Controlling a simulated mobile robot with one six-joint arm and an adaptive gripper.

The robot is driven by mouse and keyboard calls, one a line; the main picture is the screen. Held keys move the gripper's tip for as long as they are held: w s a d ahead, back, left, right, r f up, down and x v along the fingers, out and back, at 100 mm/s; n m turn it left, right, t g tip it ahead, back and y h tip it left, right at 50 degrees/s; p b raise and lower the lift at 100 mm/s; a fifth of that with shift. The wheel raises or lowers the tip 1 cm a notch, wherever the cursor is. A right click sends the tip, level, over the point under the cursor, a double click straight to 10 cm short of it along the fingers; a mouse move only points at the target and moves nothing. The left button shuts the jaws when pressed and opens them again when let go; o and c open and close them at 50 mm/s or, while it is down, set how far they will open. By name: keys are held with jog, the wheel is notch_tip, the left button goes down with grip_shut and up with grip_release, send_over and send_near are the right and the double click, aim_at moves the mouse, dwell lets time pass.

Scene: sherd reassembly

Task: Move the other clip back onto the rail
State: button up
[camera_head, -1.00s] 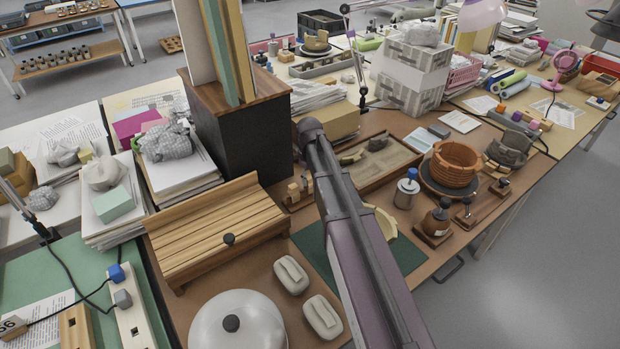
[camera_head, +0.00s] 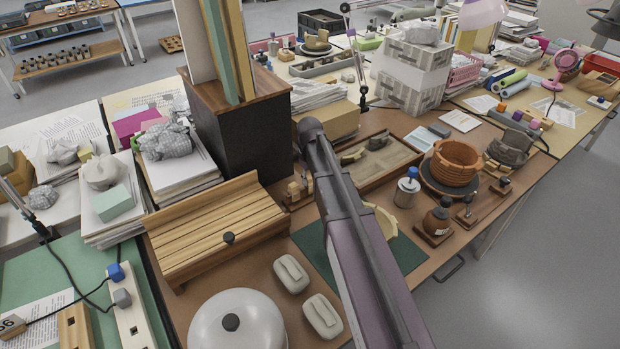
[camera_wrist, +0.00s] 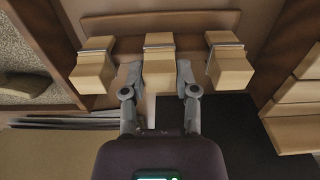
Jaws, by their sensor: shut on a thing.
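The wooden rail (camera_wrist: 160,20) runs across the top of the wrist view. It carries three pale wooden clips, each with a grey metal band: a left clip (camera_wrist: 92,72), a middle clip (camera_wrist: 160,76) and a right clip (camera_wrist: 229,70). My gripper (camera_wrist: 159,88) has one finger on each side of the middle clip and is shut on it. The middle clip is at the rail, in line with the others; whether it is fully seated is unclear. In the head view, small pale clips (camera_head: 293,190) show beside my arm, which hides my gripper.
A shallow tray (camera_head: 400,165) lies right of the rail, also at the wrist view's left edge. A slatted wooden rack (camera_head: 215,230) stands to the left, and a dark box (camera_head: 240,130) behind. A green mat (camera_head: 312,250) lies in front, partly under my arm.

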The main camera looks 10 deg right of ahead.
jog(key=o, duration=0.8)
jog(key=shift+r, duration=0.1)
